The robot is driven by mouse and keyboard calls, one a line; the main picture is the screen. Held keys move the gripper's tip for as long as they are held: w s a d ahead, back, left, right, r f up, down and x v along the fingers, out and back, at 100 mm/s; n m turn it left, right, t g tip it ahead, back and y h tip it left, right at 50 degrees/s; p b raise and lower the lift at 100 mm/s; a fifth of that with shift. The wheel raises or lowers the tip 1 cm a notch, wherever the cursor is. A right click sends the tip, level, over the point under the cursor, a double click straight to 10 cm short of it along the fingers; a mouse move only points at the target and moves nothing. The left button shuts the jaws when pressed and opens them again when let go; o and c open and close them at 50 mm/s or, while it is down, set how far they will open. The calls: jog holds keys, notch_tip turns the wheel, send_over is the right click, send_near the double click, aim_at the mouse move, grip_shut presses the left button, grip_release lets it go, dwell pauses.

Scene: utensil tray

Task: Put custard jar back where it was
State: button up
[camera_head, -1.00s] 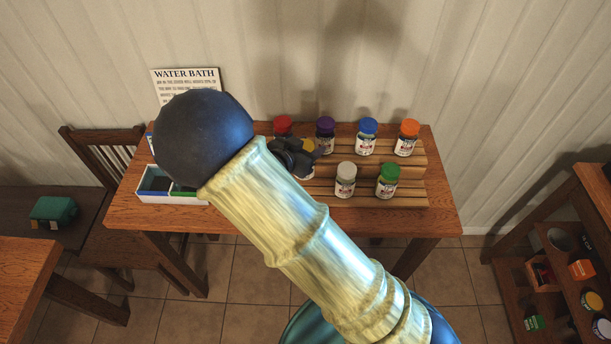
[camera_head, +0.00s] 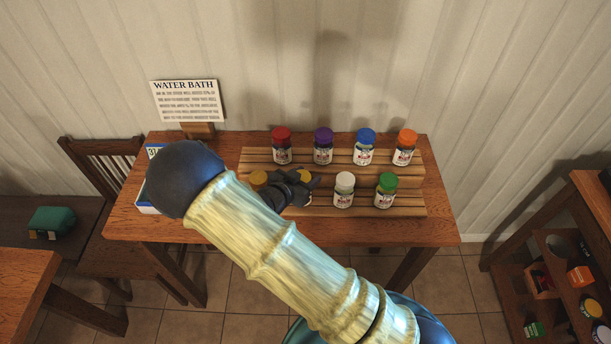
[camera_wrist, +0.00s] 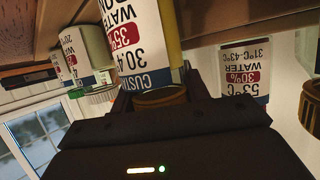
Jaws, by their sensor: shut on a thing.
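Red (camera_head: 281,147), purple (camera_head: 323,147), blue (camera_head: 364,148) and orange-lidded (camera_head: 404,148) jars stand on the upper step. A green-lidded jar (camera_head: 385,191) is at the front right. A "WATER BATH" sign (camera_head: 187,101) stands at the back left. My arm hides part of the table.

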jog(key=shift+f, duration=0.15)
jog(key=o, duration=1.3)
jog(key=b+v, duration=0.1)
jog(key=v, duration=1.1)
jog(key=shift+b, duration=0.3)
